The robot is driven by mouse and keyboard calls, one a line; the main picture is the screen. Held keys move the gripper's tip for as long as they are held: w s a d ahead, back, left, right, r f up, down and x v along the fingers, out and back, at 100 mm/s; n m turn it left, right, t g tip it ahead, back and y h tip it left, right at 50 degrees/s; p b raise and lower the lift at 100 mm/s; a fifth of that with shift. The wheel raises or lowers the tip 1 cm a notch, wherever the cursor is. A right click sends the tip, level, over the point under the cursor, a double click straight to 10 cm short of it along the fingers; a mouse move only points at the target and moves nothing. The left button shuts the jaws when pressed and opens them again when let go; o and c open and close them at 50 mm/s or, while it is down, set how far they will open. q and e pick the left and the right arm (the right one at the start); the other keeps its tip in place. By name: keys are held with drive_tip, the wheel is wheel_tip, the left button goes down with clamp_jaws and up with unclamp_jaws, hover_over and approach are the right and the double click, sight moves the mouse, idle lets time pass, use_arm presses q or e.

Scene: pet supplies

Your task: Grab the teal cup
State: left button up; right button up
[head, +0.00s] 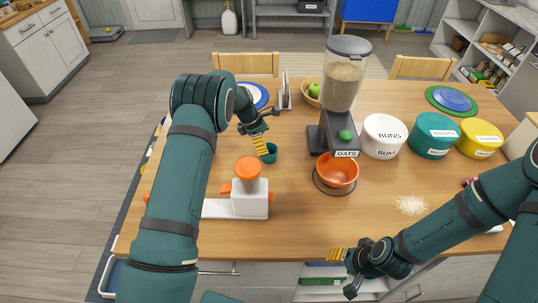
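The small teal cup (271,154) stands upright on the wooden table, left of the oats dispenser. My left gripper (262,147) reaches down from the upper left, its yellow fingers right at the cup's left rim. The fingers overlap the rim in the picture, and I cannot tell whether they touch or grip it. My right gripper (339,255) is over the table's front edge, far from the cup, with no object seen in it. Its finger gap is too small to judge.
The oats dispenser (342,85) stands right of the cup, above an orange bowl (338,170). A white device with an orange top (249,188) stands in front. Tubs in white (384,137), teal (432,135) and yellow (479,139) line the right. Spilled oats (411,205) lie front right.

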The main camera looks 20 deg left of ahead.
sight(269, 148)
use_arm(q)
drive_tip(key=b+x, duration=0.1)
drive_tip(key=x, duration=0.3)
drive_tip(key=shift+f, duration=0.15)
drive_tip(key=c, duration=1.1)
drive_tip(key=shift+c, duration=0.2)
